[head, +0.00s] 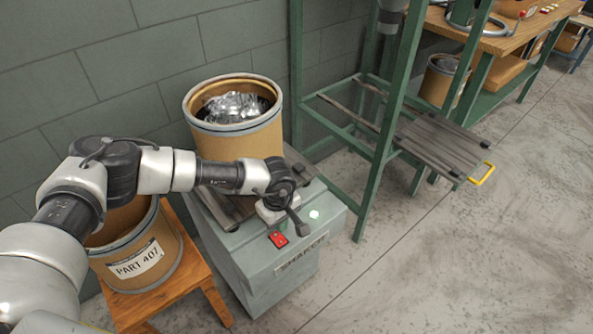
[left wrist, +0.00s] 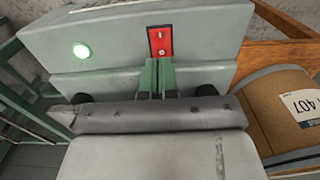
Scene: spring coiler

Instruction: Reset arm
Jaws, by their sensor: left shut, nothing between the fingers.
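My left gripper (head: 276,227) reaches over the grey-green shaker (head: 302,263) with its fingers pointing down at the front. In the left wrist view its two greenish fingers (left wrist: 157,64) are together with nothing between them. Their tips are close to the red switch (left wrist: 161,42) on the shaker; I cannot tell whether they touch it. The red switch also shows in the head view (head: 279,240), just in front of the gripper. A round lamp (head: 314,214) on the shaker glows green, also in the left wrist view (left wrist: 81,51). My right gripper is not in view.
A drum (head: 240,142) with shiny metallic contents stands on the shaker behind my left arm. A drum labelled PART 407 (head: 153,270) stands on a wooden stand (head: 190,290) under the arm. A green frame (head: 385,150) is to the right. The right floor is clear.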

